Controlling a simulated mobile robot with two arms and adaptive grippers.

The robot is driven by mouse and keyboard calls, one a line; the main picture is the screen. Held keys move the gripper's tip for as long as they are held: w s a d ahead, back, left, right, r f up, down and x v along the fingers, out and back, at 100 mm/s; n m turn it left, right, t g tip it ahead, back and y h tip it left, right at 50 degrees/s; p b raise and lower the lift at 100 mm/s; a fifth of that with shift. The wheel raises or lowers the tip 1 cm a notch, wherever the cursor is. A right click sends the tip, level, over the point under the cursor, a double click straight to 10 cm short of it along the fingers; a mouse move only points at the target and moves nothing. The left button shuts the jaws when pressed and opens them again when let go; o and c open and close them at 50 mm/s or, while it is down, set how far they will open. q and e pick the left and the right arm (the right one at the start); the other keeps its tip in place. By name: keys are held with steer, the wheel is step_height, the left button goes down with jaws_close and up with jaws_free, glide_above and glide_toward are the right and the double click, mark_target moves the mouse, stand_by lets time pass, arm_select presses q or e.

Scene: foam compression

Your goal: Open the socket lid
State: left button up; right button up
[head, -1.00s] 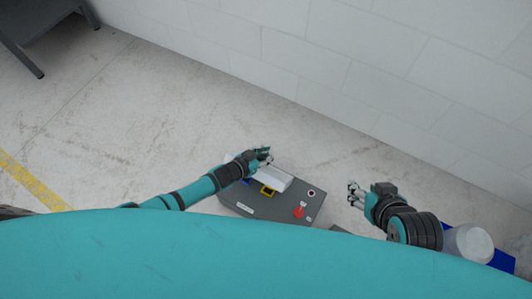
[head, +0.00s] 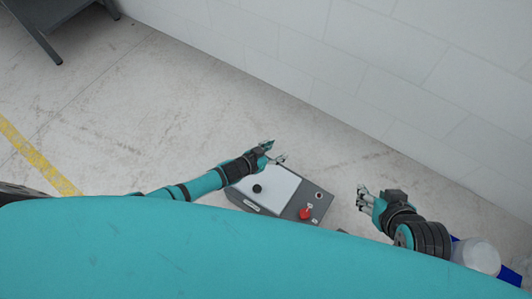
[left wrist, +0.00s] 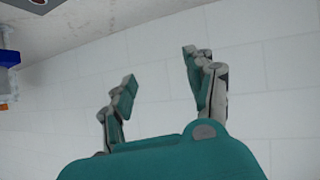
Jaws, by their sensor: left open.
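A grey box (head: 289,212) with a red button (head: 306,213) stands in front of me in the head view. A white lid (head: 275,188) with a black knob (head: 257,188) lies over its top, seemingly flat. No yellow-framed socket shows; the lid appears to cover it. My left gripper (head: 275,151) is open and empty beyond the lid's far left edge, apparently apart from it. In the left wrist view its fingers (left wrist: 158,68) stand apart with only wall between them. My right gripper (head: 361,197) looks open and empty, to the right of the box.
A white wall (head: 330,50) runs behind the box, with bare concrete floor (head: 190,110) before it. A white round container (head: 477,256) and a blue object (head: 511,274) are at lower right. A dark table (head: 60,15) stands far left, and a yellow line (head: 38,160) marks the floor.

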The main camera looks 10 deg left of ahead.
arm_select(q)
steer(key=v, duration=1.1)
steer(key=shift+s+a+r, duration=0.15)
steer(key=shift+s+a, duration=0.1)
